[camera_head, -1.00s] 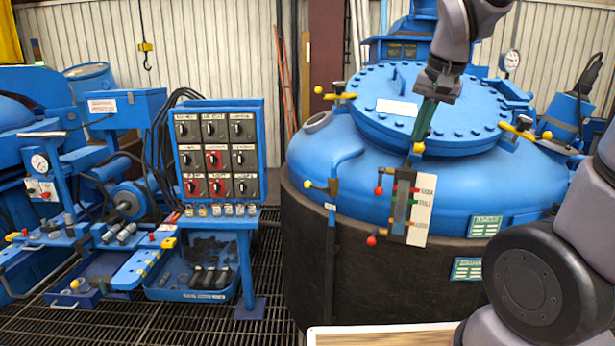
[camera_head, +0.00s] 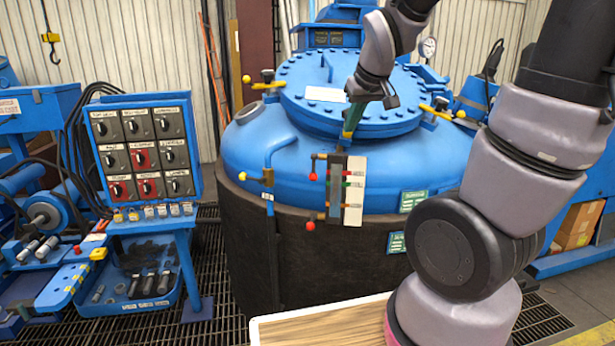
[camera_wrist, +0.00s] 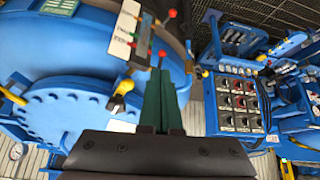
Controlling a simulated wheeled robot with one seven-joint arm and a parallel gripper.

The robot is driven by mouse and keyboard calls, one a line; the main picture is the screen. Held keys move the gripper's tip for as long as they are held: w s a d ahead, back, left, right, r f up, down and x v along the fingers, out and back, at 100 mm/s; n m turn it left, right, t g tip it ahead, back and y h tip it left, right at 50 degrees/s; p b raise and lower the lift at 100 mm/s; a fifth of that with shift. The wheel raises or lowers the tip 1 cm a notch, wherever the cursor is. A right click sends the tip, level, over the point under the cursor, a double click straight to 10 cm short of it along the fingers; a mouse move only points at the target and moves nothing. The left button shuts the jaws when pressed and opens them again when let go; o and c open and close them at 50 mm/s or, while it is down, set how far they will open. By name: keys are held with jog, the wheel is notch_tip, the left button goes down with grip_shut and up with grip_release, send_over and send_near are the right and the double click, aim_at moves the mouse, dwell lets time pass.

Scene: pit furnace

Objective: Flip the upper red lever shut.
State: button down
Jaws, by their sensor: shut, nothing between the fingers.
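The upper red lever (camera_head: 313,177) is a red ball on a short dark stem. It hangs down at the left of the upper end of a narrow gauge panel (camera_head: 335,190) on the blue vessel's front. In the wrist view the nearer red ball (camera_wrist: 163,54) shows just beyond my fingertips. A lower red lever (camera_head: 311,226) sits at the panel's lower left; its ball also shows farther off in the wrist view. My gripper (camera_head: 349,128) has green fingers, shut and empty, pointing down above the panel and up-right of the upper lever. I see no contact with the lever.
Yellow-tipped clamps, such as the left one (camera_head: 265,77), ring the vessel lid (camera_head: 325,92). One sits close beside my fingers in the wrist view (camera_wrist: 120,95). A pipe with a yellow-handled valve (camera_head: 262,178) stands left of the levers. A switch cabinet (camera_head: 143,150) is farther left. A wooden tabletop (camera_head: 325,325) is in front.

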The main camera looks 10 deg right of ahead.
aim_at(314, 167)
jog(key=w+a+f+n, duration=0.2)
jog(key=w+f+n, duration=0.2)
jog(key=w+f, duration=0.5)
jog(key=w+a+f+n, duration=0.2)
jog(key=w+f+n, duration=0.2)
jog(key=w+f, duration=0.6)
notch_tip(314, 167, down, 2)
jog(key=shift+w+a+f+n, duration=0.15)
jog(key=shift+w+a+n, duration=0.1)
jog(key=shift+a+n, duration=0.15)
jog(key=shift+w+d+f, duration=0.25)
jog(key=shift+w+f, duration=0.4)
jog(key=shift+a, duration=0.1)
